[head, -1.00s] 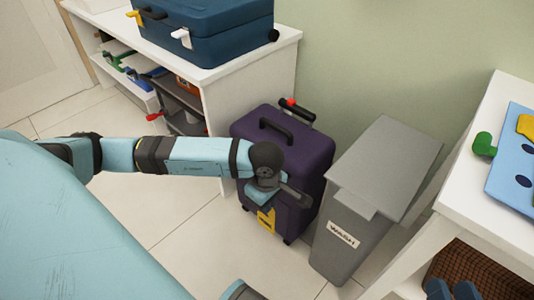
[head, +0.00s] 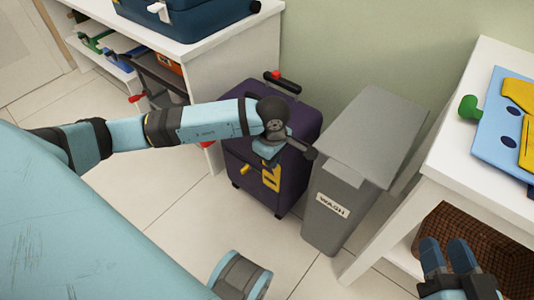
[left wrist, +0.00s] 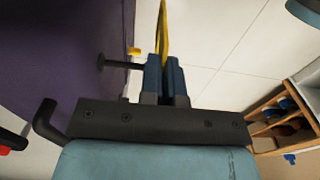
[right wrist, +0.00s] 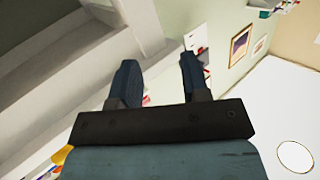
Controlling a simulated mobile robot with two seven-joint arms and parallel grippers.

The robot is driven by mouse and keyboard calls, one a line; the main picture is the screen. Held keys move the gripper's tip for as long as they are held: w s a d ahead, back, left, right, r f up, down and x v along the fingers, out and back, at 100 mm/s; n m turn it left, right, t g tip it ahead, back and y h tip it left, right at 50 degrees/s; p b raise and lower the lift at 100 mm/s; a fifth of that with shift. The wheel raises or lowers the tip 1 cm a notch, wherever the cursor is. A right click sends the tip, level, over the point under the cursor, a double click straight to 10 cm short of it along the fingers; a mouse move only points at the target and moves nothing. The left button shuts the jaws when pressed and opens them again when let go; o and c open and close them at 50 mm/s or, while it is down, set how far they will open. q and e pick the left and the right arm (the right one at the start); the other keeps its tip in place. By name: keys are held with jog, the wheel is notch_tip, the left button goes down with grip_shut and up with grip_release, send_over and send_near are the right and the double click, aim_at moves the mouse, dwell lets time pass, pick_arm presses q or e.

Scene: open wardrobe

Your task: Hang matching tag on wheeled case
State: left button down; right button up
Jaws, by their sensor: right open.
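The wheeled case (head: 305,125) is dark purple and stands upright on the floor. A short peg with a yellow end (head: 245,168) sticks out of its front; the left wrist view shows its dark stem and yellow tip (left wrist: 134,50). My left gripper (head: 272,160) is in front of the case, shut on a thin yellow tag (head: 271,178). The tag (left wrist: 162,35) is seen nearly edge-on in the left wrist view, beside the peg and apart from it. My right gripper (head: 446,250) is open and empty at the lower right.
A grey bin (head: 335,205) labelled WASH stands close to the right of the case. A white table (head: 455,170) with a blue board (head: 490,135) is further right, a wicker basket (head: 495,255) under it. A white shelf unit (head: 230,65) bears a blue suitcase (head: 200,18).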

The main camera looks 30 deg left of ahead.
pick_arm(q)
jog(key=shift+w+a+b, duration=0.25)
jog(key=shift+w+a, duration=0.55)
jog(key=shift+a, duration=0.25)
jog(key=shift+w+a+b, duration=0.25)
jog(key=shift+w+a, duration=0.5)
jog(key=shift+a, duration=0.3)
jog(key=shift+f, duration=0.2)
jog(key=shift+f+b, duration=0.35)
jog(key=shift+b, duration=0.05)
jog(key=shift+f, duration=0.15)
pick_arm(e)
jog(key=shift+w+d+r+n+t, duration=0.2)
jog(key=shift+w+d+n+t, duration=0.2)
jog(key=shift+w+n, duration=0.25)
pick_arm(q)
jog(key=c, duration=0.8)
grip_release()
pick_arm(e)
jog(key=shift+s+a+f, duration=0.1)
jog(key=shift+s+f, duration=0.1)
